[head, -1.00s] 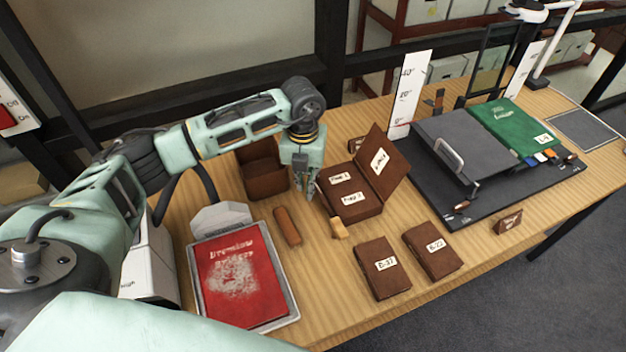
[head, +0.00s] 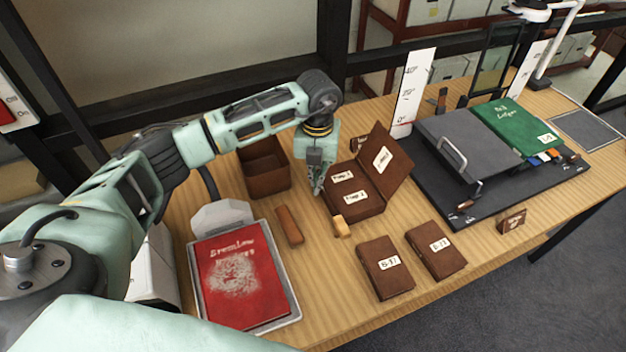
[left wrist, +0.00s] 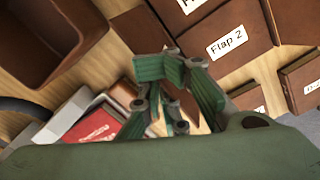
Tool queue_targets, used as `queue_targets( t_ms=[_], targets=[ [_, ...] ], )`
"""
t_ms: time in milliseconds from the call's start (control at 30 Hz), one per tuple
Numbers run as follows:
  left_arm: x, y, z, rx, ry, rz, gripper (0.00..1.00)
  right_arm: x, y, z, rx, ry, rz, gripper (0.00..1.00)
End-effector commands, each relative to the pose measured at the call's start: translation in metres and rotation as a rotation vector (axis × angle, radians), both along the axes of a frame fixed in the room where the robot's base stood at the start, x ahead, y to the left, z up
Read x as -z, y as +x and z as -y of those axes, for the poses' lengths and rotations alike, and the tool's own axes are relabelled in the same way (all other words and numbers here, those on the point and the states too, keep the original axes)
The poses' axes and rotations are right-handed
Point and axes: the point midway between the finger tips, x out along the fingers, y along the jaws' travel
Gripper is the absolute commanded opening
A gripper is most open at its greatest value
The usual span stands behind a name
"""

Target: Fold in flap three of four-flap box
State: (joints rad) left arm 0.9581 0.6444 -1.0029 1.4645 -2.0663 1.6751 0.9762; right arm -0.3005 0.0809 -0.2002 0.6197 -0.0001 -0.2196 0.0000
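The brown four-flap box (head: 369,207) lies on the wooden table in the middle of the head view. Two labelled panels, Flap 1 (head: 342,176) and Flap 2 (head: 355,197), lie flat on it. A labelled flap (head: 387,164) stands tilted up on its right side; its label is too small to read. Flap 2 also shows in the left wrist view (left wrist: 240,62). My left gripper (head: 317,192) points down just beside the box's left edge. Its fingertips (left wrist: 166,66) look together with nothing between them. I cannot tell whether they touch the box. My right gripper is out of view.
An open brown box (head: 264,170) stands behind left. A red book (head: 240,275) lies in a grey tray at front left. Small blocks (head: 289,225) and two brown boxes (head: 384,268) lie in front. A black board (head: 500,195) with a green book is at right.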

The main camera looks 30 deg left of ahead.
Motion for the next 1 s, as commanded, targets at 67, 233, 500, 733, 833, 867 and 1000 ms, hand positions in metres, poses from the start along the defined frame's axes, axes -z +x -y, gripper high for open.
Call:
queue_targets(
  t_ms=[67, 233, 500, 733, 833, 867, 1000],
  targets=[
    [0.004, 0.004, 0.002, -0.004, 0.002, 0.0, 0.0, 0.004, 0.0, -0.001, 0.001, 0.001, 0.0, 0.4],
    [0.004, 0.012, 0.01, -0.002, 0.0, 0.001, 0.0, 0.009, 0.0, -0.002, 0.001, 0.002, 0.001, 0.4],
    [0.004, 0.024, 0.022, 0.0, -0.002, 0.002, 0.0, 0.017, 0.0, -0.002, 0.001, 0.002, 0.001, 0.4],
    [0.001, 0.029, 0.027, 0.0, -0.002, 0.001, 0.0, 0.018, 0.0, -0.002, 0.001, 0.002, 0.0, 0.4],
    [-0.01, 0.028, 0.026, 0.001, -0.003, 0.002, 0.0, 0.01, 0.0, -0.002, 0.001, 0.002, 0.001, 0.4],
    [-0.014, 0.027, 0.025, 0.001, -0.003, 0.002, 0.0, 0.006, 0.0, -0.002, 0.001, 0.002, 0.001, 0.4],
    [-0.032, 0.024, 0.021, 0.001, -0.003, 0.002, 0.0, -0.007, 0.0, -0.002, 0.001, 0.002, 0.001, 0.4]
  ],
)
